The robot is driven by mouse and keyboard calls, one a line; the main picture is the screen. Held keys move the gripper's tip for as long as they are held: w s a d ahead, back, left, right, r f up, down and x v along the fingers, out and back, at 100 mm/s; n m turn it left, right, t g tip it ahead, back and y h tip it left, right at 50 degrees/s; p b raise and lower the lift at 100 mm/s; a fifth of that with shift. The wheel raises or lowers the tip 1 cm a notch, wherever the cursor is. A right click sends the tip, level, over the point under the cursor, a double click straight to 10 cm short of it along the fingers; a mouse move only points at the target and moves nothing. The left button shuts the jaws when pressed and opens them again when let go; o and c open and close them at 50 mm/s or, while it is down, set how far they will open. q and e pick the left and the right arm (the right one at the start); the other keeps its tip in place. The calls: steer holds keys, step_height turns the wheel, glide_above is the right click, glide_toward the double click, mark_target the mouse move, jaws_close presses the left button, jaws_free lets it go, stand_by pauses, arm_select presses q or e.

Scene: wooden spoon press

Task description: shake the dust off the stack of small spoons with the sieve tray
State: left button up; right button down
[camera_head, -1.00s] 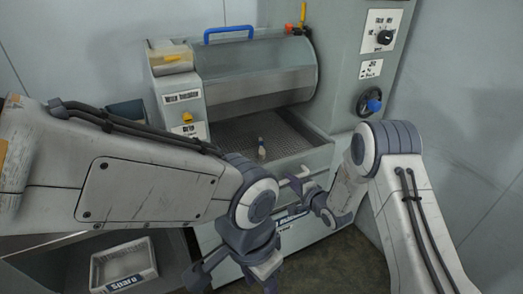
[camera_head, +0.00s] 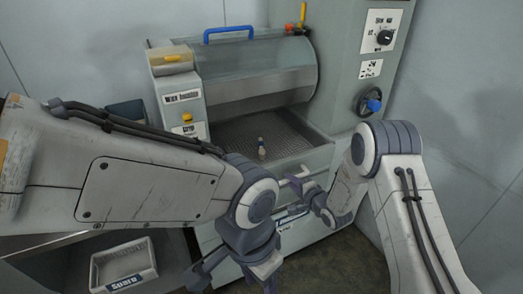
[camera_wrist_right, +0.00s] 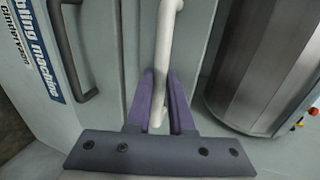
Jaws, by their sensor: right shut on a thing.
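The sieve tray (camera_head: 240,131) is a grey mesh-floored drawer sticking out of the front of the machine, below its drum. The stack of small spoons (camera_head: 261,150) is a small upright bundle, pale below and dark on top, standing on the mesh. My right gripper (camera_head: 303,186) is at the tray's front. In the right wrist view its purple fingers (camera_wrist_right: 162,100) are shut around a pale bar handle (camera_wrist_right: 164,60). My left gripper (camera_head: 236,275) hangs low in front of the machine, away from the tray, with its fingers apart and nothing visible between them.
The drum (camera_head: 255,75) with a blue handle (camera_head: 229,32) is above the tray. A dark handwheel (camera_head: 369,101) is on the right panel. A pale labelled bin (camera_head: 124,262) sits at the lower left. A dark handle (camera_wrist_right: 75,55) shows in the wrist view.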

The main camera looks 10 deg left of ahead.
steer(key=shift+s+d+f, duration=0.1)
stand_by(0.3)
steer(key=s+d+p, duration=0.2)
steer(key=s+d, duration=0.2)
steer(key=s, duration=0.2)
steer(key=w+a+b, duration=0.1)
steer(key=w+a, duration=0.2)
steer(key=w, duration=0.2)
steer(key=shift+w+a, duration=0.3)
steer(key=shift+a, duration=0.1)
steer(key=s+d+p, duration=0.1)
steer(key=s+d, duration=0.3)
steer(key=s, duration=0.2)
steer(key=w+a+b, duration=0.1)
steer(key=w+a, duration=0.3)
steer(key=w, duration=0.2)
